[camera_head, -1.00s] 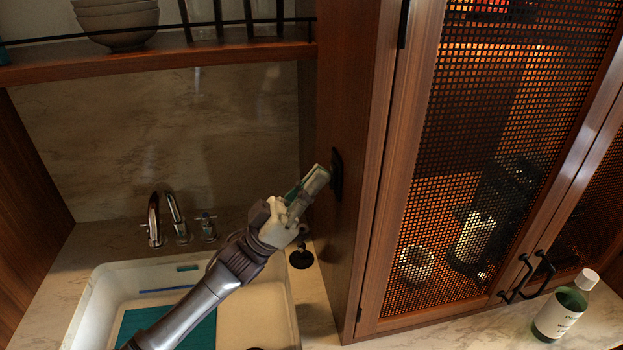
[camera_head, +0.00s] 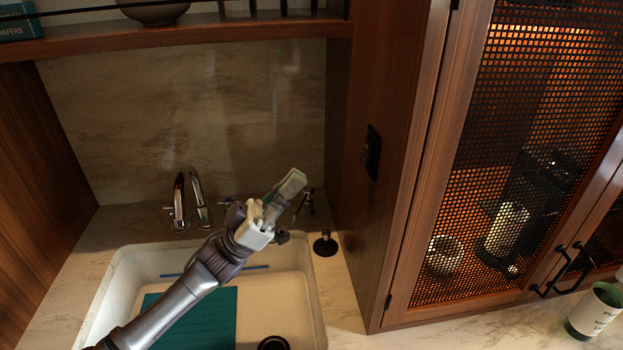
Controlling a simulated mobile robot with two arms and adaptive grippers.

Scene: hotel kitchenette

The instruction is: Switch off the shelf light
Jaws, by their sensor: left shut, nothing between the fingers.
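A small black switch plate (camera_head: 372,152) sits on the left side panel of the wooden cabinet. My left gripper (camera_head: 293,181) is shut and empty. It is above the sink's back right corner, to the left of the switch plate and clearly apart from it. Behind the perforated door (camera_head: 480,150) the cabinet interior glows warm orange, brightest near the top. Which way the switch is set is too small to tell. My right gripper is not in view.
Below my left arm is a white sink (camera_head: 305,290) with a teal mat (camera_head: 215,318). A wooden shelf (camera_head: 190,38) runs above.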

